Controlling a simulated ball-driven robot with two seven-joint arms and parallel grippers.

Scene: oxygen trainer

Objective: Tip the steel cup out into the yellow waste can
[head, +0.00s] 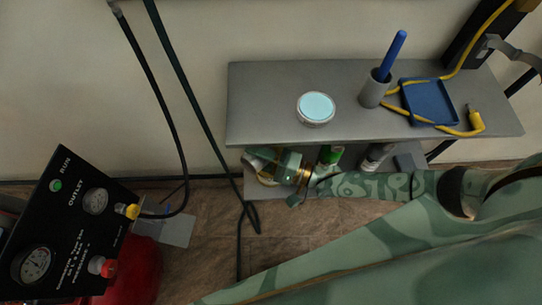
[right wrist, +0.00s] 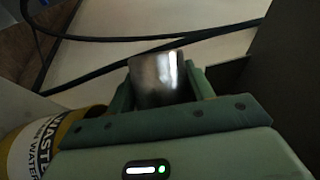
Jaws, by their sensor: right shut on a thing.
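The steel cup (right wrist: 157,80) is held between the two green fingers of my right gripper (right wrist: 160,88) in the right wrist view. Its shiny side faces the camera, and its mouth and contents cannot be seen. The yellow waste can (right wrist: 65,132), with a white label reading WASTE and WATER, is at the lower left of that view, beside the gripper body and partly hidden by it. In the head view my right gripper (head: 280,163) is low, at the front edge of the grey shelf, and largely covers what is there. My left gripper is out of view.
On the grey shelf (head: 270,85) are a round tin (head: 316,108), a grey holder (head: 374,90) with a blue marker, and a blue tray (head: 428,102) with a yellow cable. A black gauge panel (head: 62,228) stands lower left. Dark hoses (head: 150,75) hang between.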

